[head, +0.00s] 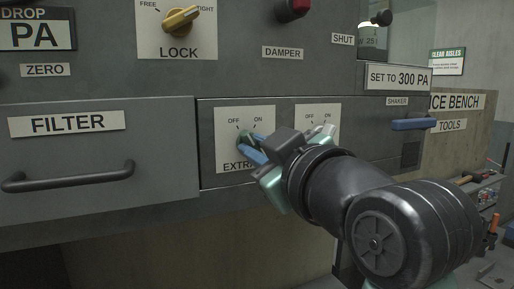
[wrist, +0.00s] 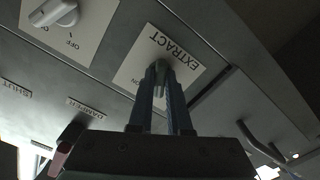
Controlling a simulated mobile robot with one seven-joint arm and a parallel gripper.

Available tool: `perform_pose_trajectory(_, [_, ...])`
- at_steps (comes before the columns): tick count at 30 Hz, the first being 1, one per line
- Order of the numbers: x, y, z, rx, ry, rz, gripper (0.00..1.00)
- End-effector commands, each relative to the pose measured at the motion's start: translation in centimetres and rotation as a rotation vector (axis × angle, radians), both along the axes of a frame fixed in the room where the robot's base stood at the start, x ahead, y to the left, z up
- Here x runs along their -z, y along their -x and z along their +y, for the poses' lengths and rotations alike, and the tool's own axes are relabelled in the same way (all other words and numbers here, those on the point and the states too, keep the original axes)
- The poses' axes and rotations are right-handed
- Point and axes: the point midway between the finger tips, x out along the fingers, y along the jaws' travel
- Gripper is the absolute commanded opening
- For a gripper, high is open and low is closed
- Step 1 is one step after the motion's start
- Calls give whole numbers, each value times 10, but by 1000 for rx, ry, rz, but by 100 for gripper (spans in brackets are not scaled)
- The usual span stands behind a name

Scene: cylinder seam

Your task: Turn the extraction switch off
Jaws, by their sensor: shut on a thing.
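The extraction switch sits on a white plate (head: 229,122) on the grey cabinet front, marked OFF at left and ON at right. Its label is partly hidden by my fingers and reads "EXTRA". The plate, marked EXTRACT, also shows upside down in the wrist view (wrist: 189,73). My gripper (head: 247,146) reaches in from the right, with its blue fingers at the switch knob. In the wrist view the fingers (wrist: 163,72) are shut on the knob, which is mostly hidden between them. I cannot tell which mark the knob points to.
A second OFF/ON plate (head: 318,112) with a pale knob is close on the right, partly behind my gripper. A yellow LOCK knob (head: 181,18) and a red DAMPER knob (head: 293,8) are above. A blue SHAKER handle (head: 415,124) is right; the FILTER drawer handle (head: 70,177) is left.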

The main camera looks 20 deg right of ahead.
Motion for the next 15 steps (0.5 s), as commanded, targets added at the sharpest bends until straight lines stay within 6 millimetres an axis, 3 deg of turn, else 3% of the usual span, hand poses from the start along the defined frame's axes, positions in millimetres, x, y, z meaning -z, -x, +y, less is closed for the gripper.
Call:
perform_pose_trajectory(1, [-2,0,0,0,4,-6,18])
perform_pose_trajectory(6, [-2,0,0,0,2,-4,46])
perform_pose_trajectory(15, [0,1,0,1,0,-3,46])
